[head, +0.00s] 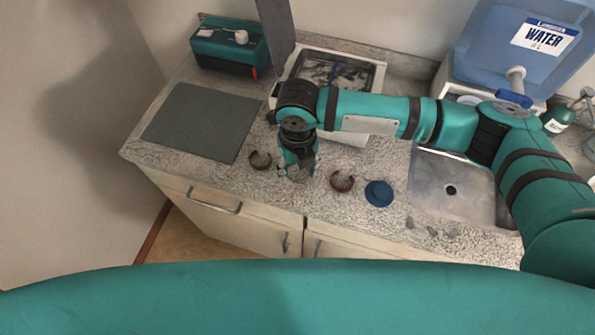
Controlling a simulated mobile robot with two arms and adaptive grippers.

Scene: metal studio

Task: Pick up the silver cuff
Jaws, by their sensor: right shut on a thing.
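My right gripper (297,168) points down over the speckled counter (320,215), between two small open rings that look like cuffs. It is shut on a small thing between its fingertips. That thing is mostly hidden by the fingers; it may be the silver cuff, but I cannot tell its colour or shape. One cuff (260,160), brownish grey, lies on the counter just left of the gripper. A reddish-brown cuff (342,181) lies to its right. Both are apart from the gripper. My left gripper is out of view.
A blue round lid-like thing (379,193) lies right of the reddish cuff, before the sink (452,190). A grey-green mat (200,122) lies left. A teal box (230,47), a tray (376,78) and a blue water container (500,55) stand behind.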

